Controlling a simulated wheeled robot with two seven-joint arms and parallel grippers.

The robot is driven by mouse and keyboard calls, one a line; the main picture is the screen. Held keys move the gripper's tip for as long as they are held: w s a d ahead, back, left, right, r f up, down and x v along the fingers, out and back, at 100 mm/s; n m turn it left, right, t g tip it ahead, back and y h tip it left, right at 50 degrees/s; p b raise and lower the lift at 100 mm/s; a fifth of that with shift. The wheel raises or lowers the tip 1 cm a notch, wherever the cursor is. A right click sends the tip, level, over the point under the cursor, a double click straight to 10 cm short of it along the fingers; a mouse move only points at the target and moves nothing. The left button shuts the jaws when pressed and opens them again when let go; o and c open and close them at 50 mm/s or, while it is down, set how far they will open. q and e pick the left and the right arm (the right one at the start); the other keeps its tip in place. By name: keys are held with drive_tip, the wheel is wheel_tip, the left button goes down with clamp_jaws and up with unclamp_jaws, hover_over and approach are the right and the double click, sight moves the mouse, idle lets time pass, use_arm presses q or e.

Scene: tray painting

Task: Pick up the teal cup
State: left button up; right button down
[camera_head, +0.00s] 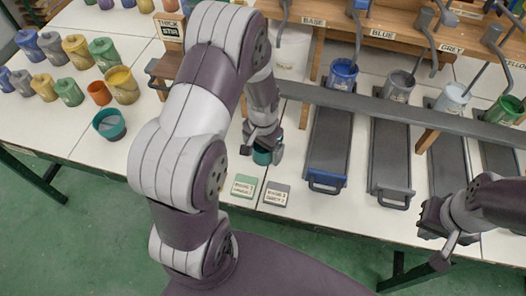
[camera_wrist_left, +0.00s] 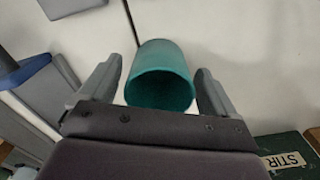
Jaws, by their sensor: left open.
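A teal cup (camera_wrist_left: 160,62) lies between the two spread fingers of my left gripper (camera_wrist_left: 158,72) in the left wrist view. Its dark open mouth faces the wrist camera. A gap shows between the cup and each finger. In the head view the left gripper (camera_head: 263,146) is over the white table, and a bit of the teal cup (camera_head: 262,158) shows at its fingers; the rest is hidden. My right gripper (camera_head: 440,218) is at the right front table edge, away from the cup; its jaw opening is unclear.
Another teal container (camera_head: 110,125) stands at the left, near an orange cup (camera_head: 99,93) and several colored pots. A green card (camera_head: 244,186) and a grey card (camera_head: 276,194) lie near the front edge. Grey trays (camera_head: 328,145) line the right side under a bar.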

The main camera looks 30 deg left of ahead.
use_arm(q)
drive_tip(key=c, duration=1.1)
drive_tip(key=shift+o, duration=0.2)
drive_tip(key=shift+r, duration=0.1)
